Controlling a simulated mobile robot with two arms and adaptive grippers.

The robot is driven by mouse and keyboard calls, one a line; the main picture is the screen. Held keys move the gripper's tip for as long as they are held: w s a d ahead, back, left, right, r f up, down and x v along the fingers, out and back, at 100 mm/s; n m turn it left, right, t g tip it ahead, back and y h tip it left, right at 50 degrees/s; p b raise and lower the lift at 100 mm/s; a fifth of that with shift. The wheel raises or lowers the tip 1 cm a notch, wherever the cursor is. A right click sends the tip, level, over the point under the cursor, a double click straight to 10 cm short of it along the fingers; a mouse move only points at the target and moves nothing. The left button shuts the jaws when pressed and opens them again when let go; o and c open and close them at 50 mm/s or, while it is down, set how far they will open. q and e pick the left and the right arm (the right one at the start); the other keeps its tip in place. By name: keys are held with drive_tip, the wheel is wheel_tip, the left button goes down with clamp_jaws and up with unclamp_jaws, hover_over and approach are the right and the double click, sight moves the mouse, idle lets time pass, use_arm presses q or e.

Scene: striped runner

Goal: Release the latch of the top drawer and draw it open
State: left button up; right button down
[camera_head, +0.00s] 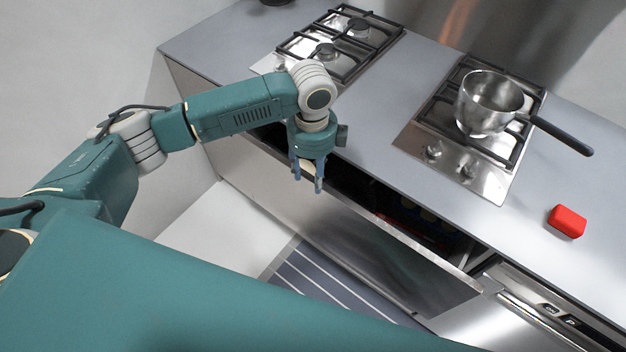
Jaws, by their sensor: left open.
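The top drawer (400,268) under the counter is partly pulled out, and a dark gap shows behind its steel front. Some dim items lie inside, too dark to make out well. My left gripper (308,184) points down at the drawer's top edge, near the left part of the opening. It is open, with its fingers apart, and I cannot tell whether they touch the drawer front. The latch cannot be made out. My right gripper is not in view.
A steel pot (488,103) with a black handle stands on the right gas hob (460,160). A second hob (345,45) is at the back left. A red block (567,221) lies on the counter (380,110). A striped runner (320,278) lies on the floor below the drawer.

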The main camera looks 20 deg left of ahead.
sight(313, 182)
use_arm(q)
wheel_tip(313, 182, down, 3)
drive_tip(key=shift+w+f, duration=0.1)
wheel_tip(313, 182, down, 2)
drive_tip(key=shift+f+p, duration=0.1)
drive_tip(key=shift+p, duration=0.2)
drive_tip(key=shift+w, duration=0.1)
clamp_jaws()
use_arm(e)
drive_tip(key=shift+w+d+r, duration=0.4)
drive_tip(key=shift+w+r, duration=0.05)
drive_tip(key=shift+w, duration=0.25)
